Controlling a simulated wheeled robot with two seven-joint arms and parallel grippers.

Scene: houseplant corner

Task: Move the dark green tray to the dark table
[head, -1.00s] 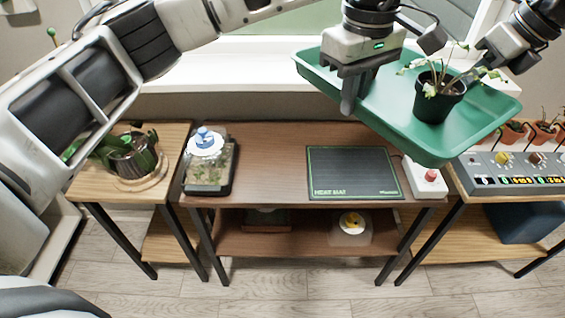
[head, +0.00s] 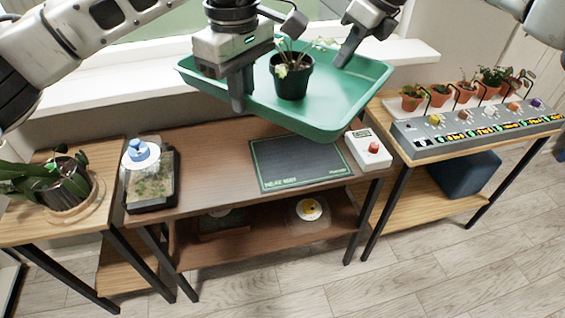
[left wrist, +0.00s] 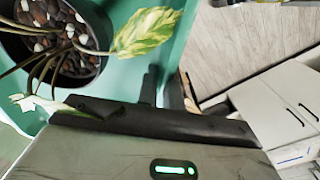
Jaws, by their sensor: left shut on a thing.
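The dark green tray (head: 335,108) is held in the air above the back of the dark table (head: 222,150), apart from its top. A black pot with a leafy plant (head: 291,78) stands upright in the tray; it also shows in the left wrist view (left wrist: 75,45). My left gripper (head: 238,98) is shut on the tray's near left rim. My right gripper (head: 346,58) is at the tray's far right side; its fingertips are too unclear to tell whether they are closed on the rim.
On the dark table are a heat mat (head: 298,163), a box with a red button (head: 368,149) and a terrarium with a blue-knobbed lid (head: 150,175). A control panel (head: 478,130) and potted seedlings (head: 467,88) stand on the right table. A potted plant (head: 62,182) is at left.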

